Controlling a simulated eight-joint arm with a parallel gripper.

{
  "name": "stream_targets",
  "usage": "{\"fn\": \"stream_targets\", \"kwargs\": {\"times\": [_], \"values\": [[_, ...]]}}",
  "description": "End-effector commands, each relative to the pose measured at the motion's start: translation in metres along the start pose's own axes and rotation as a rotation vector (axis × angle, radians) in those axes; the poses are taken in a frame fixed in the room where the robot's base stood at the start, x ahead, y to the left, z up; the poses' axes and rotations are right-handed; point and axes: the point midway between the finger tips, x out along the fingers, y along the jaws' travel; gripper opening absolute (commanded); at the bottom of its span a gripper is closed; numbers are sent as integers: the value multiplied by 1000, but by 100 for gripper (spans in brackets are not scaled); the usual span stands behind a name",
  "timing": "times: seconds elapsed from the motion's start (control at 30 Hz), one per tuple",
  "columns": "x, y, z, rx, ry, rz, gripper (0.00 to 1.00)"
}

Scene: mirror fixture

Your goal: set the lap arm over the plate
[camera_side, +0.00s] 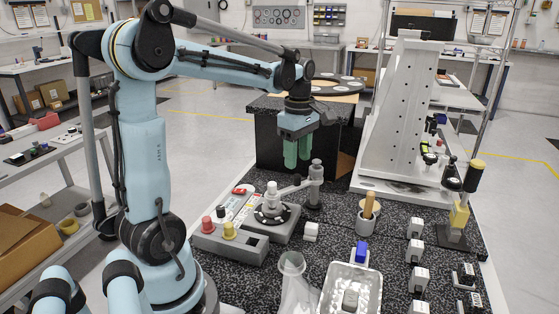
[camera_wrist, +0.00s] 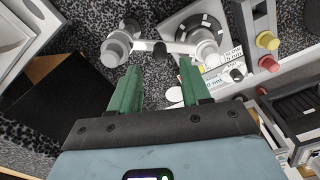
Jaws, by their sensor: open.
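The lap arm (camera_side: 292,187) is a pale bar running left from a grey upright post (camera_side: 315,190). Its free end carries a pale cylinder (camera_side: 272,195), which appears above the dark round plate (camera_side: 278,218) on a grey base. In the wrist view, the lap arm (camera_wrist: 165,46) spans from the post (camera_wrist: 117,45) to the cylinder (camera_wrist: 204,52), which overlaps the near edge of the plate (camera_wrist: 199,24). My gripper (camera_side: 297,150) has green fingers pointing down, above and slightly left of the post. It is open and empty; both fingers (camera_wrist: 158,76) show apart in the wrist view.
A grey box with red and yellow knobs (camera_side: 229,231) is left of the plate. A tray (camera_side: 349,290) lies in front; a dark block (camera_side: 290,134) stands behind.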

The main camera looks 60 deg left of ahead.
Motion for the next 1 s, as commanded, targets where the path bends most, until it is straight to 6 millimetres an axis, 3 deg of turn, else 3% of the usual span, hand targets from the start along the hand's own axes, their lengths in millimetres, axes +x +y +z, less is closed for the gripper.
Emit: {"fn": "stream_targets", "kwargs": {"times": [0.2,0.4,0.87,1.0], "values": [[-37,0,0,0,0,0,47],[-57,0,0,0,0,0,47],[-64,0,0,1,0,0,47],[-63,-5,9,89,2,26,47]]}}
